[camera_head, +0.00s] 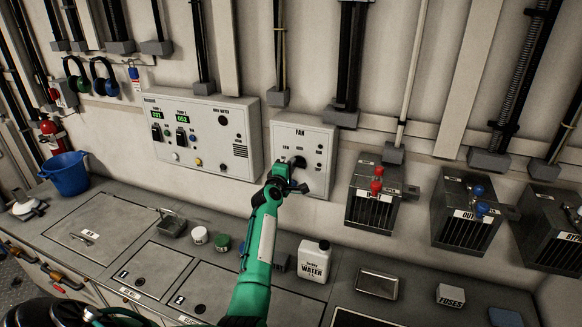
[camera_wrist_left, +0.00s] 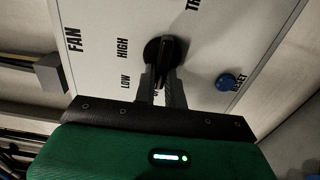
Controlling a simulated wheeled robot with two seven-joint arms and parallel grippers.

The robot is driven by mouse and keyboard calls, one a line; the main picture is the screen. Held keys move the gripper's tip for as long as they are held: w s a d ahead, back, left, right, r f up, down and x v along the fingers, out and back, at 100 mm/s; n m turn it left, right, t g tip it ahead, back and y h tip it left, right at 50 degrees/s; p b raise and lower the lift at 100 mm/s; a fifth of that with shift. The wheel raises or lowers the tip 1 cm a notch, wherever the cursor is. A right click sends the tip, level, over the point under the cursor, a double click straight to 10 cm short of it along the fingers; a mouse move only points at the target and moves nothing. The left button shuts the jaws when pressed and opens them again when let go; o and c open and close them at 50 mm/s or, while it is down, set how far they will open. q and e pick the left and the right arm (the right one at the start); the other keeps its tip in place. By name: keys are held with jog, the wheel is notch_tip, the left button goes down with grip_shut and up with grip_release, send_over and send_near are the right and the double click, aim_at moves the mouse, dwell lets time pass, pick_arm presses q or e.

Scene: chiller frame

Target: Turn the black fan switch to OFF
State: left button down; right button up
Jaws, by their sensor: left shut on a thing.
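The fan panel (camera_head: 318,140) is a light grey box on the wall, marked FAN. Its black fan switch (camera_head: 299,162) is a round knob with a raised grip, partly covered by my left gripper (camera_head: 293,172) in the head view. In the left wrist view, the knob (camera_wrist_left: 158,50) shows beyond the gripper's fingers (camera_wrist_left: 161,88), which are shut on its raised grip. LOW and HIGH labels show left of the knob. Another label lies between the fingers, mostly hidden. The grip runs roughly up and down in that view; its pointing end is unclear. My right gripper is out of view.
A blue RESET button (camera_wrist_left: 226,82) sits close to the knob. A control box (camera_head: 205,135) with displays hangs to the left; metal boxes with red (camera_head: 376,178) and blue terminals (camera_head: 479,200) are to the right. A water bottle (camera_head: 313,260) stands on the counter near my arm.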

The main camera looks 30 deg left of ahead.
pick_arm(q)
jog(key=c, duration=1.5)
grip_release()
jog(key=shift+o, duration=0.2)
jog(key=b+v, duration=0.2)
jog(key=v, duration=1.2)
jog(key=shift+b, duration=0.4)
jog(key=shift+w, duration=0.1)
